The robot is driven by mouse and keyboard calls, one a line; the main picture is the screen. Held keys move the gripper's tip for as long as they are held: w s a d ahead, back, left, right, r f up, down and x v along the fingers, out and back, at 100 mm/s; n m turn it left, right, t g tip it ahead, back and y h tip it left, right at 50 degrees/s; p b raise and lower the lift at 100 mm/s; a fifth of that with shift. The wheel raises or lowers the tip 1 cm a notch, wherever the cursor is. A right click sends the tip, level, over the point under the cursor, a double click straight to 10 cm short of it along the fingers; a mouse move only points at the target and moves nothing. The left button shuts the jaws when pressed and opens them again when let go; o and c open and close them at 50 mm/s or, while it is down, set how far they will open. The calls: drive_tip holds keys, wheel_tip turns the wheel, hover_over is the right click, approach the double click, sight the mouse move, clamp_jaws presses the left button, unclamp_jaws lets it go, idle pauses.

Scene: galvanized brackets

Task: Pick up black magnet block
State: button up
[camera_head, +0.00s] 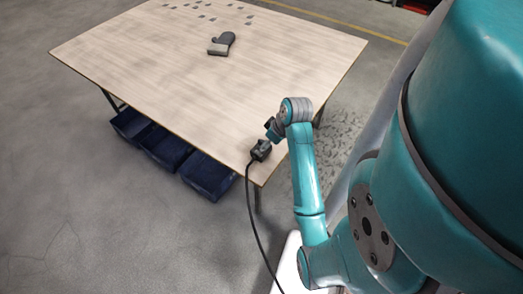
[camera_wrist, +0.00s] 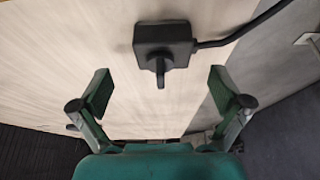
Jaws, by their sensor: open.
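A black block (camera_wrist: 163,44) with a short knob and a black cable lies on the wooden table in the wrist view; I take it to be the magnet block. In the head view the block (camera_head: 261,150) is near the table's front corner, its cable hanging over the edge. My gripper (camera_wrist: 159,91) is open and empty. In the wrist view its two fingers are spread wide, and the block appears between and beyond them, apart from both. In the head view my gripper is mostly hidden behind my wrist.
The wooden table (camera_head: 180,75) is mostly bare. Blue bins (camera_head: 207,176) sit below the table. The cable (camera_head: 253,215) runs down past the front edge.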

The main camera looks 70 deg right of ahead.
sight(267, 152)
drive_tip(key=shift+w+x, duration=0.15)
drive_tip(key=shift+x, duration=1.45)
drive_tip(key=shift+w+x, duration=0.1)
drive_tip(key=shift+x, duration=1.45)
drive_tip(key=shift+r, duration=0.1)
drive_tip(key=c, duration=1.8)
